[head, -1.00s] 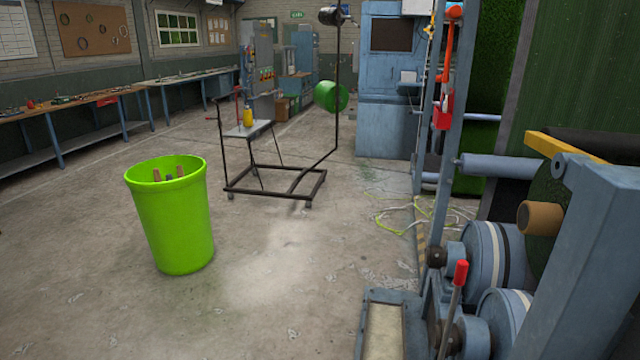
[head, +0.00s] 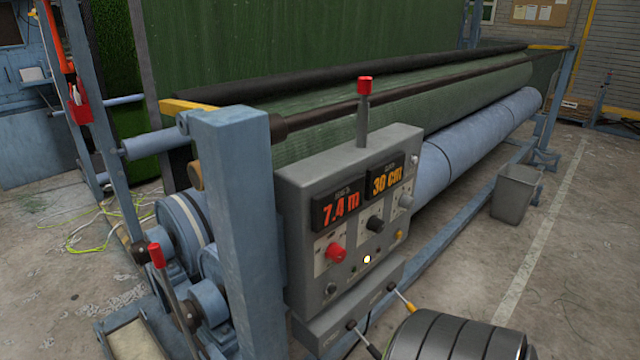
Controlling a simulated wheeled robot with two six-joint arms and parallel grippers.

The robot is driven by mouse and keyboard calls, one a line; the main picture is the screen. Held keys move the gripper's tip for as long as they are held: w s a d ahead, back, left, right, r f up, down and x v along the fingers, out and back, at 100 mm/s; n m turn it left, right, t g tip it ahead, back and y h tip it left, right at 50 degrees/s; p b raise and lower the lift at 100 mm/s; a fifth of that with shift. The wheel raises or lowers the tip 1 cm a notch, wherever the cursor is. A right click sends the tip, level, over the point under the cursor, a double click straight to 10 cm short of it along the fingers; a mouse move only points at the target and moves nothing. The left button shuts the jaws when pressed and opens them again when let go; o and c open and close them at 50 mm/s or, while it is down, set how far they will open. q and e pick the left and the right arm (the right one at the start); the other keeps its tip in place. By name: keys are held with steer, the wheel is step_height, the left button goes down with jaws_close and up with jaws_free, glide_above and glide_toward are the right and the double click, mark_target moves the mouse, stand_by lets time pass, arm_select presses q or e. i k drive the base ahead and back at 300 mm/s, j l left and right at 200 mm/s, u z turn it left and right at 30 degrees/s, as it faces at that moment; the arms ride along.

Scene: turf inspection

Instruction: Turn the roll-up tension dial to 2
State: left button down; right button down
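A grey control box (head: 345,160) stands on the machine's near end. Its displays read 7.4 m (head: 341,207) and 30 cm (head: 386,178). Below them are a red knob (head: 336,253), a black knob (head: 375,222) and a grey knob (head: 405,201), each on a pale scale plate. The lettering is too small to read, so I cannot tell which knob is the roll-up tension dial or where its pointer stands.
A red-topped post (head: 364,110) rises from the box. A blue upright (head: 240,210) and a red-tipped lever (head: 170,290) stand left of it. A long blue roller (head: 480,135) runs to the back right. A grey bin (head: 515,192) stands beside it. The floor at right is open.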

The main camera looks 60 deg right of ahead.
mark_target(375, 224)
steer(key=k+l+z, duration=0.15)
steer(key=z, duration=1.75)
steer(key=i+l+u, duration=0.15)
steer(key=l, duration=0.85)
steer(key=l+u, duration=0.15)
steer(key=l, duration=0.8)
steer(key=i, duration=0.05)
